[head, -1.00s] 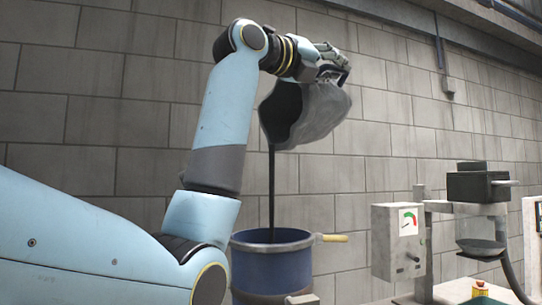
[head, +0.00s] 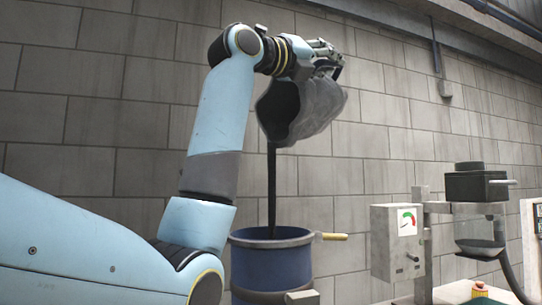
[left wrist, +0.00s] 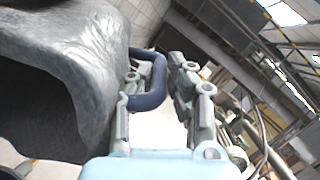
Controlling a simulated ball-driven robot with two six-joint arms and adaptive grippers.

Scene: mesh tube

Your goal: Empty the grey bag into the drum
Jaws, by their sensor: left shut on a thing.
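The grey bag (head: 318,112) hangs tipped in the air above the drum, its dark open mouth facing down and left. A dark stream (head: 271,190) runs from its lower lip down into the open top of the blue drum (head: 272,268). My left gripper (head: 328,58) is above the bag, shut on its handle. The left wrist view shows the bag's side (left wrist: 95,75) and mouth at the left, and the dark blue handle (left wrist: 152,98) between the fingers. The drum's inside is hidden from this angle. My right gripper is not in view.
A grey box with a dial (head: 398,243) stands right of the drum, beside a stand holding a black-topped clear vessel (head: 479,235). A yellow-handled bar (head: 334,237) sticks out from the drum's rim. A block wall fills the background.

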